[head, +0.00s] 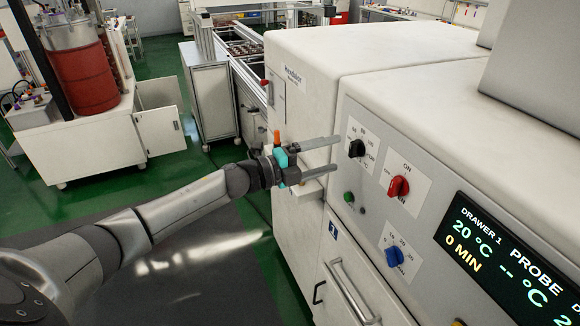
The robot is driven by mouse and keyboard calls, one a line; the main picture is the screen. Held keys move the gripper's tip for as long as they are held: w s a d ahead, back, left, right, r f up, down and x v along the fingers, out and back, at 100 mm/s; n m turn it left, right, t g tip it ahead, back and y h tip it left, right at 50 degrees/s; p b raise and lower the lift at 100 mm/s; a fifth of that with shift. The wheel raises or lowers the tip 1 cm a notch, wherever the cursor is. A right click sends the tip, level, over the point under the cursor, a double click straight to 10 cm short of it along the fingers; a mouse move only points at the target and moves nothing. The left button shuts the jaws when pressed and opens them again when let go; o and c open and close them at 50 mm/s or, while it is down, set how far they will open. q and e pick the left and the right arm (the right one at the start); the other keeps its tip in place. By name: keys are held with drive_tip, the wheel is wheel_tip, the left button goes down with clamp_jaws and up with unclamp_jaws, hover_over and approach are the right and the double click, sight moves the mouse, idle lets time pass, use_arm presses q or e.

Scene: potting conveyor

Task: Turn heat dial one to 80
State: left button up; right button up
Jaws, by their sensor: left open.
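The front panel of a white cabinet carries a black dial (357,148) on a white scale plate at the upper left; some scale numbers show, but I cannot read its setting surely. It appears to be heat dial one. My left gripper (336,154) is open and empty, its two grey fingers pointing right toward the panel just left of the black dial. I cannot tell whether the fingers touch anything. The display (510,262) reads DRAWER 1, 20 °C, 0 MIN, and PROBE with dashes. My right gripper is not in view.
A red knob (398,187) marked ON and a blue knob (394,257) sit near the black dial. A small green button (348,197) is below it. A drawer handle (350,292) sticks out underneath. A red tank (82,78) stands back left; green floor (230,160) lies between.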

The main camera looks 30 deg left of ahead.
use_arm(q)
drive_tip(key=b+v, duration=0.2)
drive_tip(key=v, duration=0.8)
drive_tip(key=shift+a, duration=0.1)
idle(0.3)
